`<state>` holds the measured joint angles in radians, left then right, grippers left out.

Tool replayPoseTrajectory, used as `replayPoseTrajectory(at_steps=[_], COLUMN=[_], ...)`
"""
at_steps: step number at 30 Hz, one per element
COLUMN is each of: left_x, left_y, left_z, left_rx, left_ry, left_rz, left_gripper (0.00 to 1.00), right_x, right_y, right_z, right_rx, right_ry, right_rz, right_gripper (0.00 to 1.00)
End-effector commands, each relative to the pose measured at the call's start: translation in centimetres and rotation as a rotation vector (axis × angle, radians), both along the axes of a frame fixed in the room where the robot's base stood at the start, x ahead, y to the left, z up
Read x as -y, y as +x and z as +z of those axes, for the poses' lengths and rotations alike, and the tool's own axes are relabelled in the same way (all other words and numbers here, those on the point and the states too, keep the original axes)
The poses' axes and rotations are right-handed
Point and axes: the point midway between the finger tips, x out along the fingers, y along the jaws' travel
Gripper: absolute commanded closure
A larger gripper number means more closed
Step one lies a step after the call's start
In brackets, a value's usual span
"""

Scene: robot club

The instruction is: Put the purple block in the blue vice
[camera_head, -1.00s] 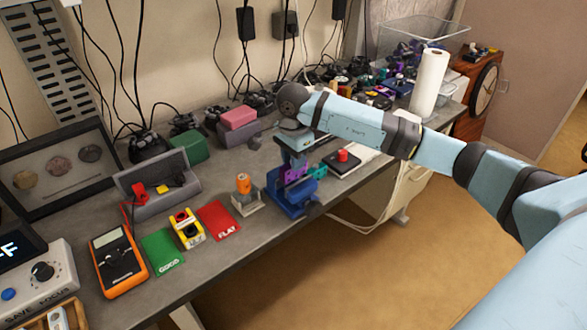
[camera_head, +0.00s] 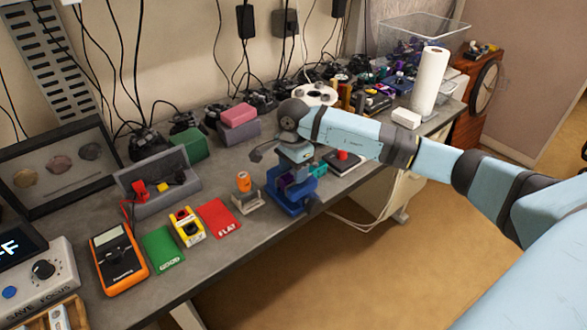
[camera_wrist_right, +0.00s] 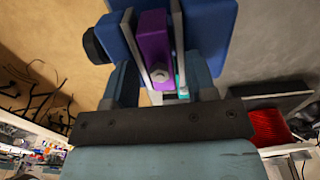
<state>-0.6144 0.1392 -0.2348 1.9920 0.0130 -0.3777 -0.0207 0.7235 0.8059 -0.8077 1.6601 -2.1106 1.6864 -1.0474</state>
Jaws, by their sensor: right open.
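The blue vice (camera_head: 291,203) stands on the near edge of the bench, with a dark knob at its side. The purple block (camera_head: 284,183) is low between its jaws, partly hidden by my right gripper (camera_head: 294,168). In the right wrist view the purple block (camera_wrist_right: 153,40) lies between the grey jaw plates of the blue vice (camera_wrist_right: 208,30), and a teal strip shows beside it. My right gripper (camera_wrist_right: 161,85) is open, one finger on each side of the block and plates, with gaps to the block. My left gripper is not in view.
An orange-topped grey holder (camera_head: 245,195) stands left of the vice. A dark pad with a red knob (camera_head: 342,158) lies to its right. A red card (camera_head: 220,217) and yellow box (camera_head: 187,226) are further left. Several game controllers line the wall.

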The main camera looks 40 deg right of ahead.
Motion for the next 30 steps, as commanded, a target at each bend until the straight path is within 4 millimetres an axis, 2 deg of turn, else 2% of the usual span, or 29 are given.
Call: replayPoseTrajectory(at_steps=[4,7,15,22,26,29,30], left_x=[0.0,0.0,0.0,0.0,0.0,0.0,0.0], left_y=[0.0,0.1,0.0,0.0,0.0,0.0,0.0], left_z=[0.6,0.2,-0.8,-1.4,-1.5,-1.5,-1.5], left_rx=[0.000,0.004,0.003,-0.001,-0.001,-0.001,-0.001], left_ry=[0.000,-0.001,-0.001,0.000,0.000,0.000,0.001], left_rz=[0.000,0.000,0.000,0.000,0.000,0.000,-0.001], left_gripper=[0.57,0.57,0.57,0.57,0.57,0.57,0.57], right_x=[0.0,0.1,0.1,0.0,-0.5,-3.4,-5.4], right_y=[0.0,0.1,0.1,0.1,-0.1,-0.8,-1.4], right_z=[0.7,1.9,7.8,11.4,11.7,9.8,8.5], right_rx=[0.000,0.003,0.005,0.003,-0.005,-0.027,-0.045], right_ry=[0.001,-0.001,-0.001,0.000,0.020,0.134,0.217], right_rz=[0.000,-0.001,-0.001,0.000,0.002,0.005,0.001], right_gripper=[0.48,0.48,0.48,0.48,0.48,0.48,0.48])
